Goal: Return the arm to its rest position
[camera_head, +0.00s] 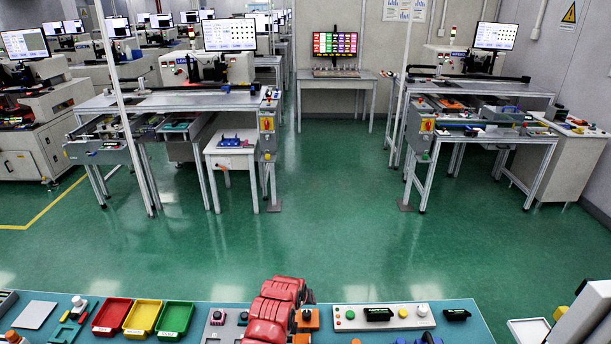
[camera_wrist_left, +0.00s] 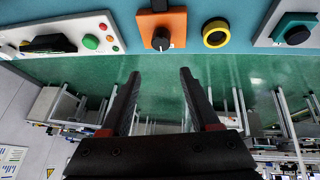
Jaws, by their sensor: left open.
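My left gripper (camera_wrist_left: 158,74) is open in the left wrist view, with two dark fingers apart and nothing between them. That view is upside down, with the teal bench top along its upper edge. The fingertips point toward an orange box with a black knob (camera_wrist_left: 162,29). I cannot tell how far apart they are. In the head view, red segments of my arm rise at the bottom middle and hide part of the bench. The gripper itself cannot be made out clearly there. My right gripper is in neither view.
The teal bench (camera_head: 237,307) holds red (camera_head: 112,316), yellow (camera_head: 142,318) and green trays (camera_head: 175,319) at left. A white button panel (camera_head: 383,317) lies right of my arm. Beyond the bench is open green floor (camera_head: 335,220), with workstations at both sides.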

